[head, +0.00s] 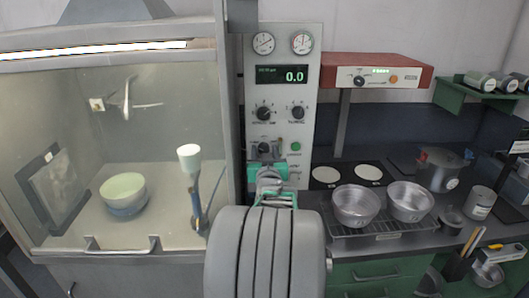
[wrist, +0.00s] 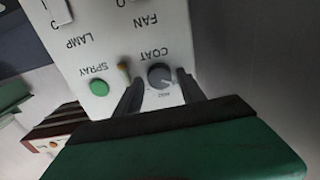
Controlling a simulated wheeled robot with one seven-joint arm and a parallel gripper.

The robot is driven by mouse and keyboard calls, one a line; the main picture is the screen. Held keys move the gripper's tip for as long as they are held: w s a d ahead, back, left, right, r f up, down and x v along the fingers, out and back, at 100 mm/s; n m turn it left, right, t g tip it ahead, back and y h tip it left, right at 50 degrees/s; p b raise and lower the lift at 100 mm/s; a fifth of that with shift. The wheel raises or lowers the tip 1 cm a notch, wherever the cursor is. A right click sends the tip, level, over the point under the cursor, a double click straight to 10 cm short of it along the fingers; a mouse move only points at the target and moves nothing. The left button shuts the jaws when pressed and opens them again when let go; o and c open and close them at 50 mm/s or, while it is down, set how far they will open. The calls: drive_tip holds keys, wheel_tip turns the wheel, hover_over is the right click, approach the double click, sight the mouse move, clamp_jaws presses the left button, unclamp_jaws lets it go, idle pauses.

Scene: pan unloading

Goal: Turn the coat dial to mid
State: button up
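The coat dial (wrist: 160,75) is a small dark grey round knob on the light control panel, under the upside-down word COAT in the wrist view. Small print sits at its lower edge, too small to read surely, and I cannot tell its setting. In the head view the dial (head: 263,147) is partly hidden just above my gripper (head: 266,162). In the wrist view my gripper's two dark fingers are apart, one on each side of the dial. I see no clear contact with the knob.
A green SPRAY button (wrist: 98,88) and a small orange-tipped part (wrist: 124,69) lie left of the dial in the wrist view. The panel (head: 282,80) also carries gauges, a display reading 0.0 and two upper knobs. A glass-fronted booth (head: 180,90) stands left, metal pans (head: 356,205) right.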

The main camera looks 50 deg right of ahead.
clamp_jaws()
drive_tip(key=shift+f+m+b, duration=0.15)
drive_tip(key=shift+m+b, duration=0.15)
drive_tip(key=shift+b, duration=0.3)
drive_tip(key=shift+f+m+b, duration=0.15)
drive_tip(key=shift+m+b, duration=0.75)
drive_tip(key=shift+b, duration=0.35)
drive_tip(key=m+b, duration=0.2)
drive_tip(key=b, duration=0.1)
drive_tip(key=shift+s+m, duration=0.1)
drive_tip(key=shift+m, duration=0.2)
drive_tip(key=m+b, duration=0.4)
drive_tip(key=shift+d+b, duration=0.1)
drive_tip(key=shift+b, duration=0.25)
drive_tip(key=shift+m+b, duration=0.95)
drive_tip(key=shift+m, duration=0.35)
drive_tip(key=shift+r, duration=0.2)
